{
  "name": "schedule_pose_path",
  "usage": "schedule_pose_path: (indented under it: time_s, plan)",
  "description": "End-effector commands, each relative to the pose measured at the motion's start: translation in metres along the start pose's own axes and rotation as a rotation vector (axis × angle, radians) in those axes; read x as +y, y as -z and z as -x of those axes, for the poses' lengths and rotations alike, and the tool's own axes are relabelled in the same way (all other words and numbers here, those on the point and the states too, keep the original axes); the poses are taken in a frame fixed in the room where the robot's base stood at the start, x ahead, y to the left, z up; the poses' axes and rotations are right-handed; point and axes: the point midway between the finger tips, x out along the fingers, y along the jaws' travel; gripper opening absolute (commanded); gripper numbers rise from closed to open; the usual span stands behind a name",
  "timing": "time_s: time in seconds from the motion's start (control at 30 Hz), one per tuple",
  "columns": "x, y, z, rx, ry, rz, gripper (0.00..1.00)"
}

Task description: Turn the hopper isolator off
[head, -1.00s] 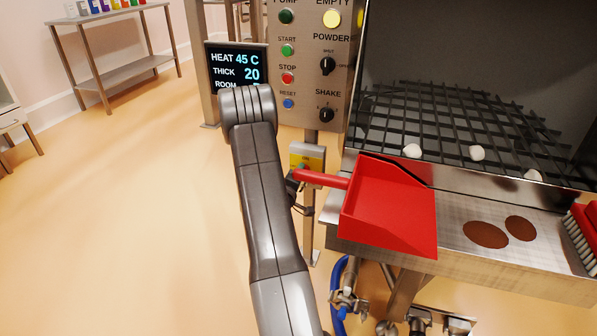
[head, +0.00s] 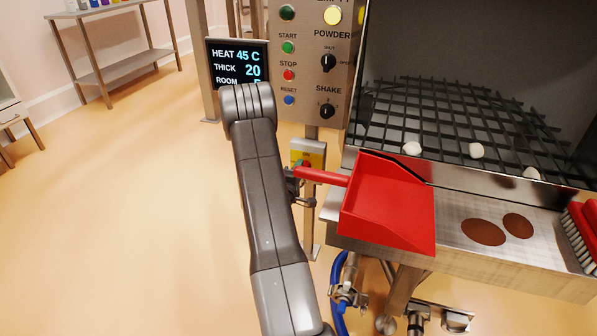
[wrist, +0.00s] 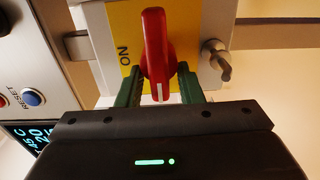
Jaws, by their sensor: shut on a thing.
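The hopper isolator (wrist: 125,22) is a yellow plate on a grey box with a red rotary handle (wrist: 154,28). In the wrist view the handle stands upright in the picture, its white mark at the lower end, with ON printed to its left. My gripper (wrist: 160,72) has its green fingers on both sides of the handle's lower part and is shut on it. In the head view the isolator (head: 317,159) is small, on a post below the control panel; my gripper (head: 300,168) and arm partly hide it.
A red scoop (head: 385,205) rests on the hopper ledge, its handle reaching close to my gripper in the picture. The control panel (head: 310,75) is above, with a display (head: 238,63) to its left. A metal peg (wrist: 217,60) sits beside the handle. Open floor lies left.

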Motion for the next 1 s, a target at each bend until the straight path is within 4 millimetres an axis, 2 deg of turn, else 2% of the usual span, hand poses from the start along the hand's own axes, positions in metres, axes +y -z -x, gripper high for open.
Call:
schedule_pose_path:
  time_s: [0.07,0.1,0.13,0.4,0.53,0.67,1.0]
  plan:
    - [-0.001,0.0,0.001,0.0,0.002,0.001,0.11]
    - [-0.001,0.0,0.001,0.0,0.003,0.001,0.35]
    - [-0.001,0.0,0.001,0.0,0.003,0.001,0.38]
    - [0.0,0.0,0.001,0.0,0.001,0.0,0.38]
    - [0.0,0.001,0.01,0.002,0.001,0.0,0.38]
    - [0.001,0.001,0.033,0.003,0.004,0.002,0.38]
    - [0.0,0.001,0.109,0.004,0.005,0.003,0.38]
